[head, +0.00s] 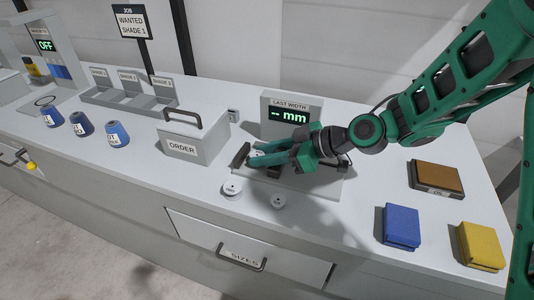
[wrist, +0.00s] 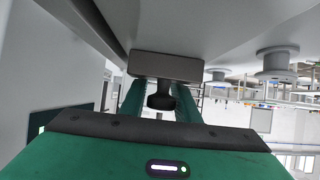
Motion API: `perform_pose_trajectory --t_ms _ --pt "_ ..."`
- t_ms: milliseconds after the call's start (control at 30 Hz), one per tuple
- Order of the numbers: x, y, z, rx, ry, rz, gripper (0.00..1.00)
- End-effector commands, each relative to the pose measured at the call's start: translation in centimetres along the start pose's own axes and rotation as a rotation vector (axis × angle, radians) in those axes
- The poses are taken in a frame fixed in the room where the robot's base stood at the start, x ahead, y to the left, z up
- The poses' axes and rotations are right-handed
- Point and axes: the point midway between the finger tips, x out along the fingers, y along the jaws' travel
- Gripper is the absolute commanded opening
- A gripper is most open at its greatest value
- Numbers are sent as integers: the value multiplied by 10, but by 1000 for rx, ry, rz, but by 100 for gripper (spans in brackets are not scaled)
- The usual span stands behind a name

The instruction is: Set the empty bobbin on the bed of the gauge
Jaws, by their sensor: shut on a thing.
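The gauge stands under a display reading "-- mm" (head: 292,116), with its pale bed (head: 318,183) on the counter and a dark jaw (head: 240,156) at its left end. My gripper (head: 268,160) is low over the bed, shut on a dark knob (wrist: 161,101) under a dark block (wrist: 165,67), apparently the gauge's sliding part. A small pale thing (head: 256,153) shows between the left jaw and my fingers, perhaps a bobbin; my gripper partly hides it. Two white bobbins (head: 232,188) (head: 278,201) stand on the counter before the gauge; their labels are too small to read.
A grey ORDER box (head: 192,141) stands left of the gauge. Blue cones (head: 118,134) and a shade tray (head: 128,101) are farther left. Blue (head: 401,227), yellow (head: 481,246) and brown (head: 436,178) blocks lie at right. The SIZES drawer (head: 244,250) is closed.

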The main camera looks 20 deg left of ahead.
Motion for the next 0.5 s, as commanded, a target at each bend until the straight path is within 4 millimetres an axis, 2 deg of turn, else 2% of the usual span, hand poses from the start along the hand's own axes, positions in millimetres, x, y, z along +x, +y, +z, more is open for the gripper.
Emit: perform_pose_trajectory --t_ms 33,100,367,500 --pt "0 0 0 0 -1 0 34" --pt "0 0 0 1 -1 0 48" --pt "0 0 0 1 -1 0 48" --pt "-7 1 0 2 -1 2 48"
